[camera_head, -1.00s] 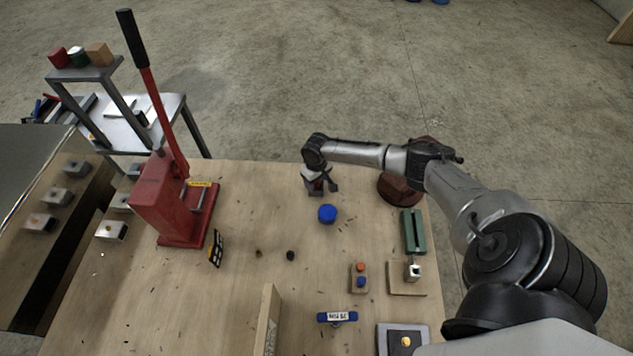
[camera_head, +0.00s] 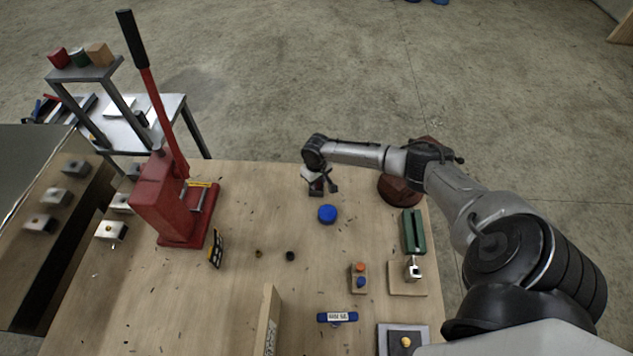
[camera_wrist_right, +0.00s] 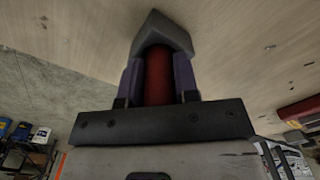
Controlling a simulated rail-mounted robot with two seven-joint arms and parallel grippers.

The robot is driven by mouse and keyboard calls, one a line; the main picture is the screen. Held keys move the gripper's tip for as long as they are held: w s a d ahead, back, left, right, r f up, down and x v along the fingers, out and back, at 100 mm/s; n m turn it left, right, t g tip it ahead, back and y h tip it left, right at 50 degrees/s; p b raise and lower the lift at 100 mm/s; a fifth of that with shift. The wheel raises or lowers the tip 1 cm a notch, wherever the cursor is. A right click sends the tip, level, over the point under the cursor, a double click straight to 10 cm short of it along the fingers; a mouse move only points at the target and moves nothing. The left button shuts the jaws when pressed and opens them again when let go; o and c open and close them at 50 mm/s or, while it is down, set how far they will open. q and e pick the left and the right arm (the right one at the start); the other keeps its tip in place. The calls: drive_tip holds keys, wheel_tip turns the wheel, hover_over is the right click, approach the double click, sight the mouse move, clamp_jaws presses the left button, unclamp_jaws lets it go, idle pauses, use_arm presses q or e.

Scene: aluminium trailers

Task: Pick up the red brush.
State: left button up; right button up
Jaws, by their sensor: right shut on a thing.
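The red brush (camera_wrist_right: 158,75) shows in the right wrist view as a dark red body with a grey block at its far end. My right gripper (camera_wrist_right: 158,82) is shut on it, one finger on each side of the red part. In the head view my right gripper (camera_head: 317,186) is small and dark at the far edge of the wooden table, and the brush is mostly hidden there. I cannot tell whether the brush touches the table. My left gripper is not in view.
A blue round cap (camera_head: 327,214) lies close in front of the right gripper. A red lever press (camera_head: 165,205) stands on the left of the table (camera_head: 180,300). A dark red round object (camera_head: 398,190) and a green block (camera_head: 412,231) are at the right.

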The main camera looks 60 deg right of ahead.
drive_tip(key=shift+r, duration=0.15)
wheel_tip(320, 180, up, 4)
drive_tip(key=s+d+r, duration=0.6)
drive_tip(key=s+d, duration=0.1)
drive_tip(key=d, duration=0.1)
drive_tip(key=shift+s+d+r, duration=0.35)
drive_tip(key=shift+s+r, duration=0.05)
idle(0.4)
